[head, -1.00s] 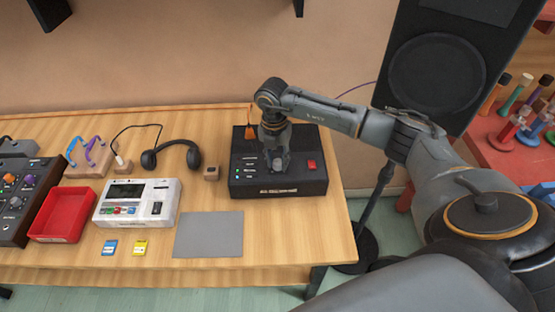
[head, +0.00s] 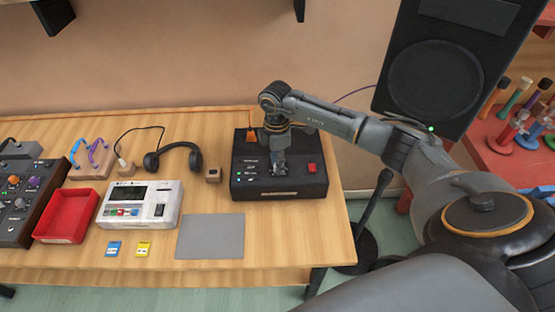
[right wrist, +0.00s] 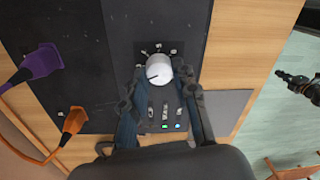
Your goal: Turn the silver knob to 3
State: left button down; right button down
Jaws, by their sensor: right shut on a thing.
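The silver knob (right wrist: 159,68) is on the top of the black box (head: 240,187). In the right wrist view it sits between the fingertips of my right gripper (right wrist: 161,78), which is shut on it. A short dark mark on the knob points to the lower left in that view. Small pale marks surround the knob, too small to read. In the head view my right gripper (head: 279,166) comes down onto the box and hides the knob. My left gripper is not in view.
The box also bears a red switch (head: 312,168) and small lit lamps. An orange plug (right wrist: 75,119) and a purple plug (right wrist: 40,63) are at its edge. A grey mat (head: 210,237), a white device (head: 140,205) and headphones (head: 174,157) lie to the left. A speaker (head: 436,80) stands behind right.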

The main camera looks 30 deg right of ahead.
jog(key=shift+d+m+p, duration=0.1)
jog(key=shift+m+p, duration=0.65)
jog(key=shift+m, duration=1.55)
jog(key=c, duration=1)
grip_release()
jog(key=shift+c, duration=0.2)
jog(key=shift+r, duration=0.1)
notch_tip(320, 180, up, 12)
jog(key=shift+w+d, duration=0.2)
jog(key=shift+w, duration=0.1)
jog(key=shift+f, duration=0.2)
